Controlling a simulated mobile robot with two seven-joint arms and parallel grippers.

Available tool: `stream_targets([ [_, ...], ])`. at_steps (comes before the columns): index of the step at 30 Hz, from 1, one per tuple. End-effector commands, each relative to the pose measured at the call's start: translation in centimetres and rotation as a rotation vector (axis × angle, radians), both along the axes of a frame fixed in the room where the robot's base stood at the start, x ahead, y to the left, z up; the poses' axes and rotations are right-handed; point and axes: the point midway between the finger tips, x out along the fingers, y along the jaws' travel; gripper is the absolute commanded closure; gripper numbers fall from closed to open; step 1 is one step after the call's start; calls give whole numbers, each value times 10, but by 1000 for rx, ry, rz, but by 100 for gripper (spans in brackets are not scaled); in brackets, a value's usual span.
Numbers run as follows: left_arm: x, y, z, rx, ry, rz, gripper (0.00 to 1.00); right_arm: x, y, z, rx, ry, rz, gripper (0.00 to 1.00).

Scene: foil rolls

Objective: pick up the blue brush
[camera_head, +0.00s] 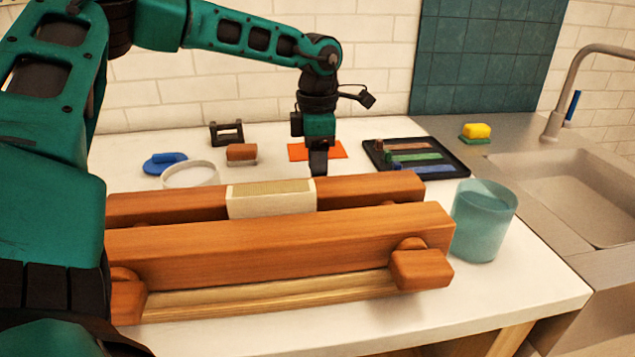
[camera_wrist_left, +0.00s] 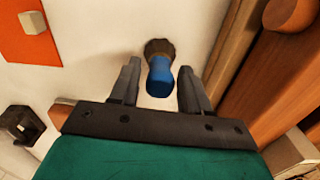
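The blue brush (camera_wrist_left: 160,77) shows in the left wrist view, with a blue handle and a dark brown bristle end. It stands or lies between the two fingers of my left gripper (camera_wrist_left: 160,90), with a visible gap on each side. The gripper is open. In the head view my left gripper (camera_head: 318,165) points down just behind the wooden frame, and the brush cannot be made out there. My right gripper is not in view.
A large wooden frame (camera_head: 270,250) with a cream block (camera_head: 270,198) stands in front. An orange mat (camera_head: 338,150) lies behind the gripper. A black tray (camera_head: 455,163) and teal cup (camera_head: 484,222) are right. A blue object (camera_head: 165,160) and white ring (camera_head: 190,175) are left.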

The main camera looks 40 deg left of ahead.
Motion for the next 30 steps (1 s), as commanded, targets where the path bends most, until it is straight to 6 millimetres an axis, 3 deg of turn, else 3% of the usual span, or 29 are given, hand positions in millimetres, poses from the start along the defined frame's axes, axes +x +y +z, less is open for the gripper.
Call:
stream_targets([
  [13, 0, 0, 1, 1, -1, 0, 96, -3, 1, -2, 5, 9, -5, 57],
  [23, 0, 0, 5, 1, -1, 0, 97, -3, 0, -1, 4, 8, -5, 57],
  [30, 1, 0, 36, 2, -6, 1, 97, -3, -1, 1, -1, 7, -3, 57],
])
